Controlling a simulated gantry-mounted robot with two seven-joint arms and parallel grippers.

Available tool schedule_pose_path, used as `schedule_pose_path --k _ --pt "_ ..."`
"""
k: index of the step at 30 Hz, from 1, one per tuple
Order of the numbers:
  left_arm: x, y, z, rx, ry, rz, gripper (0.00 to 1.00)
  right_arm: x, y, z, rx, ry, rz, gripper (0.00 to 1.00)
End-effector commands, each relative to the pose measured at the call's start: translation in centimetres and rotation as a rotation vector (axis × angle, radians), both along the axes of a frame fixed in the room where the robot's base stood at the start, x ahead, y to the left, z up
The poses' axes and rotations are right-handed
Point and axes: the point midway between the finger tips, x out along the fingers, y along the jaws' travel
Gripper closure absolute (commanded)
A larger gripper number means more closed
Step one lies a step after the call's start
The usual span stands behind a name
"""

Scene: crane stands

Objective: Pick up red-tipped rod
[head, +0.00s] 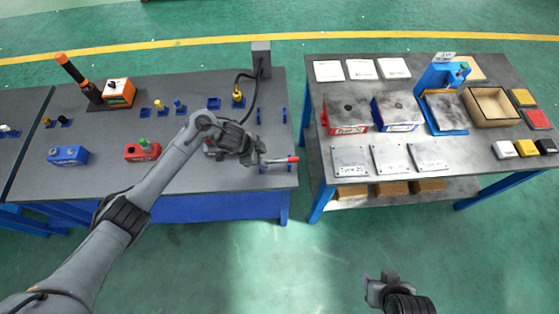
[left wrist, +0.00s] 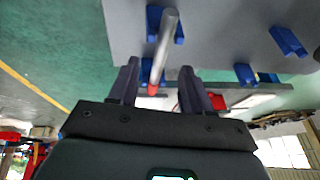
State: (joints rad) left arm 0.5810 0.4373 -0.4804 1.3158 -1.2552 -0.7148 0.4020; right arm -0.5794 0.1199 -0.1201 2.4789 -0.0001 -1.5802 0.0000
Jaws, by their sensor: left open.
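The red-tipped rod (head: 279,161) is a thin grey rod with a red right end, near the right edge of the left table. Blue holders (head: 266,168) are by it. My left gripper (head: 256,157) is open at the rod's left in the head view. In the left wrist view the rod (left wrist: 164,50) runs from between blue holders (left wrist: 178,26) to the gap between my open fingers (left wrist: 157,84), its red end nearest my palm. I cannot tell whether the fingers touch it. My right gripper (head: 382,286) is low in the head view, away from the tables; its jaws are unclear.
The left table (head: 100,185) also bears a red box (head: 142,152), a blue box (head: 68,156), an orange box (head: 119,93) and a grey post (head: 261,60) with a black cable. The right table (head: 470,155) stands across a gap, carrying plates, boxes and a wooden tray (head: 492,122).

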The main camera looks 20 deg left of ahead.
Motion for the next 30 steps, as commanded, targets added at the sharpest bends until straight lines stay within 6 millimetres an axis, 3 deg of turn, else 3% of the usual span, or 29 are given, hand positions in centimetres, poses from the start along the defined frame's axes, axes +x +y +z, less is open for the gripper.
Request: schedule_pose_path --k 7,17,27,30 --pt "0.9 -1.1 -2.9 -0.001 0.002 0.0 0.51 0.0 0.0 -1.0 0.0 0.0 0.0 0.57" --pt "1.2 -1.2 -3.4 -0.001 0.0 0.0 0.51 0.0 0.0 -1.0 0.0 0.0 0.0 0.57" --pt "1.1 -1.2 -3.4 0.0 0.0 0.0 1.0 0.0 0.0 -1.0 0.0 0.0 0.0 0.57" --pt "1.1 -1.2 -3.4 0.0 0.0 0.0 1.0 0.0 0.0 -1.0 0.0 0.0 0.0 0.57"
